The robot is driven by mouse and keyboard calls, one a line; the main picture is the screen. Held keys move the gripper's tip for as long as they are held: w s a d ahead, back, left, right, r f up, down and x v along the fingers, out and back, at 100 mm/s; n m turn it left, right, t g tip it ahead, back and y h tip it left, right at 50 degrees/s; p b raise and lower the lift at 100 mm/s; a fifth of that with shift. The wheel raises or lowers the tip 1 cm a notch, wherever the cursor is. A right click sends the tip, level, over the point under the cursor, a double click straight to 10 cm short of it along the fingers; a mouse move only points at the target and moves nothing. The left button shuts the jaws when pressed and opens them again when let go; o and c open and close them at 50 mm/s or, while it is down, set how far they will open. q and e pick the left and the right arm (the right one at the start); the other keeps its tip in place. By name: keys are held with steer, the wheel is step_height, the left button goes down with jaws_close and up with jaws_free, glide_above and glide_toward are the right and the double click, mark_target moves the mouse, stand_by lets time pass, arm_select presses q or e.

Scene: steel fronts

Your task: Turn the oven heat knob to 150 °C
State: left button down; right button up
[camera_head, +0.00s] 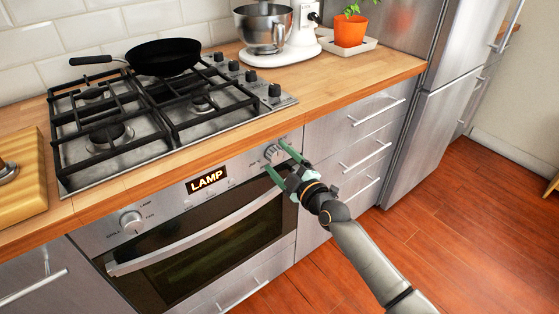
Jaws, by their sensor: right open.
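The oven (206,232) is built in below the hob, with its door shut. Its front panel carries a right knob (272,151), a left knob (131,222) and a lit display (206,179) that reads "LAMP". The right knob appears to be the heat knob, but its markings are too small to read. My right gripper (279,159) is open, with its green fingers pointing at the panel by the right knob. One finger is above and right of the knob, the other below it. I cannot tell whether they touch it. My left gripper is out of view.
The oven door handle (200,238) sticks out below the panel. A black pan (164,57) stands on the gas hob (110,137). A mixer (275,30) and a potted plant (350,30) stand on the counter. Drawers (345,130) with bar handles lie right of the oven.

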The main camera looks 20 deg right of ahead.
jaws_close()
stand_by(0.5)
